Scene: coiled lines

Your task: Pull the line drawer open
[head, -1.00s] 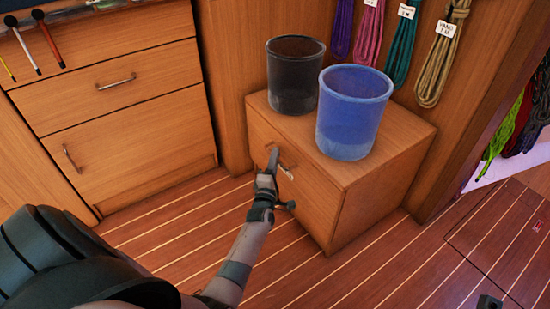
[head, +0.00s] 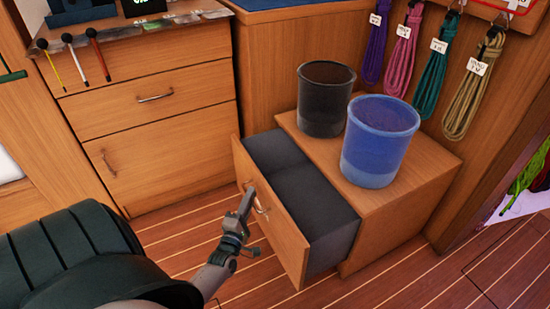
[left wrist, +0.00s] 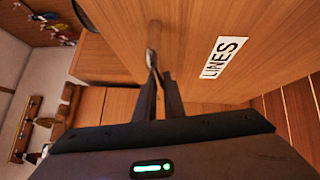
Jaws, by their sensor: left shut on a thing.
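The line drawer (head: 272,222) is in the low wooden cabinet (head: 390,215) and stands well open in the head view. Its grey inside shows and looks empty, with a divider across it. In the left wrist view its wooden front (left wrist: 240,25) carries a white label reading LINES (left wrist: 222,57). My left gripper (head: 247,200) is at the drawer front, shut on the metal handle (head: 262,202). The handle also shows between the fingertips in the left wrist view (left wrist: 152,45). My right gripper is not in view.
A black bin (head: 325,100) and a blue bin (head: 379,140) stand on the cabinet top. Coiled lines (head: 470,85) hang on the wall behind. A larger drawer unit (head: 160,145) stands to the left. Striped floor (head: 400,275) is clear in front.

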